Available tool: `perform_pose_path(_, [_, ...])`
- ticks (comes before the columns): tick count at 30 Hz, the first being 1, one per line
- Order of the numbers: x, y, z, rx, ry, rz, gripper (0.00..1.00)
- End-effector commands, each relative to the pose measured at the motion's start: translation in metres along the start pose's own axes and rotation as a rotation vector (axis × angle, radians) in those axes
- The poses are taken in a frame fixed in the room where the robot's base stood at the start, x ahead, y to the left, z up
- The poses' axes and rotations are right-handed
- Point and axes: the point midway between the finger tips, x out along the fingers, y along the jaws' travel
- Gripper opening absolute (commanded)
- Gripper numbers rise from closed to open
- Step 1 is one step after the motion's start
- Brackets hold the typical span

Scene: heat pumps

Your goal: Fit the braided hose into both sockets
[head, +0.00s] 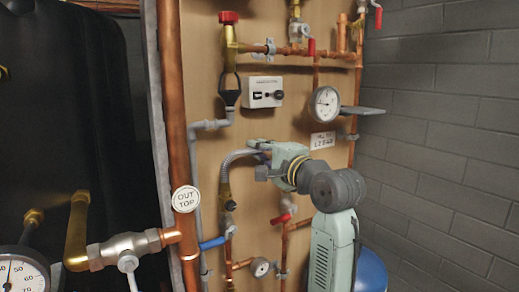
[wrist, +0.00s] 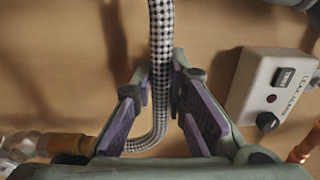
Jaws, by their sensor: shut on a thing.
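The braided hose (head: 235,157) arches in the head view from a brass socket (head: 224,190) on the left up to my gripper (head: 264,158). Its left end meets that socket, but its depth is too small to tell. In the wrist view the black-and-white hose (wrist: 160,45) runs down between my gripper's purple-padded fingers (wrist: 160,95). The fingers are shut on it. Beyond them it bends left toward a brass fitting (wrist: 62,145), the other socket. A finger hides where they meet, so I cannot tell whether the hose is in it.
A white control box (head: 264,92) sits above my gripper, and also shows in the wrist view (wrist: 272,85). A pressure gauge (head: 324,104) is to the upper right. A red-handled valve (head: 284,218) is below. A blue-handled valve (head: 212,243) is lower left.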

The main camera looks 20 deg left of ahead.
Motion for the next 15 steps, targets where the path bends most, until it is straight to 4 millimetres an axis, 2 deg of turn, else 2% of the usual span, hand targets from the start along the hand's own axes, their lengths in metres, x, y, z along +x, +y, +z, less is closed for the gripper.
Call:
perform_pose_path(8, [-0.0003, 0.0003, 0.0003, -0.001, 0.000, -0.002, 0.00])
perform_pose_path(9, [-0.0003, 0.0003, 0.0003, -0.001, 0.000, -0.002, 0.14])
perform_pose_path(15, [-0.0002, 0.0005, 0.0004, -0.001, 0.000, -0.001, 0.28])
